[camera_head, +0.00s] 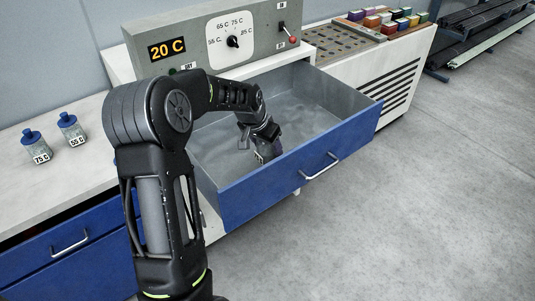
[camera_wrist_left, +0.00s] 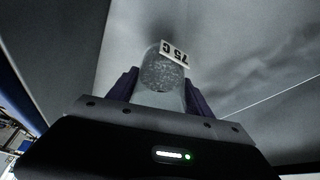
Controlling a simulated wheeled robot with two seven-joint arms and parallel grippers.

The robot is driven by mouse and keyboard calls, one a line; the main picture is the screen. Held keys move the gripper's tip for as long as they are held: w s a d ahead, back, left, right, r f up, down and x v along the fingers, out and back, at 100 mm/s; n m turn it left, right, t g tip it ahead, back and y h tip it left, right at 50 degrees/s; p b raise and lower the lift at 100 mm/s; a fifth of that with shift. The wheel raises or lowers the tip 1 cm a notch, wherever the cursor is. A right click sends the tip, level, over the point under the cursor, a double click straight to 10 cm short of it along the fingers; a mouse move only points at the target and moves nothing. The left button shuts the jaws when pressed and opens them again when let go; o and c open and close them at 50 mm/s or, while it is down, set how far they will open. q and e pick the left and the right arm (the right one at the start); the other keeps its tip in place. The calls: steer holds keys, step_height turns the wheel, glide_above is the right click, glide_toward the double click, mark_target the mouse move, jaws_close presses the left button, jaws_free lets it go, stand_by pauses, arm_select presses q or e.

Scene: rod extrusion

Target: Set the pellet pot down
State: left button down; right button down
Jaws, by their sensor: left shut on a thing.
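My left gripper (camera_head: 262,152) reaches down into the open blue-fronted drawer (camera_head: 325,158), near its front wall. In the left wrist view the two dark fingers are shut on a clear pellet pot (camera_wrist_left: 163,78). The pot is full of grey grains and has a white tag (camera_wrist_left: 174,54); the tag is turned, so its number is hard to read. In the head view the pot is mostly hidden by the gripper, and I cannot tell whether it touches the drawer floor. My right gripper is not in view.
Two blue-capped pots, tagged 75 C (camera_head: 36,146) and 55 C (camera_head: 71,129), stand on the white counter (camera_head: 90,180) at left. A grey control panel (camera_head: 215,38) reading 20 C stands behind the drawer. The rest of the drawer floor looks clear.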

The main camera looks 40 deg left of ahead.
mark_target(268, 154)
arm_select(q)
steer(key=shift+f, duration=1.7)
steer(key=shift+c, duration=2.2)
jaws_free()
steer(key=shift+f, duration=0.15)
steer(key=v, duration=1.2)
steer(key=shift+b, duration=0.3)
steer(key=shift+d, duration=0.1)
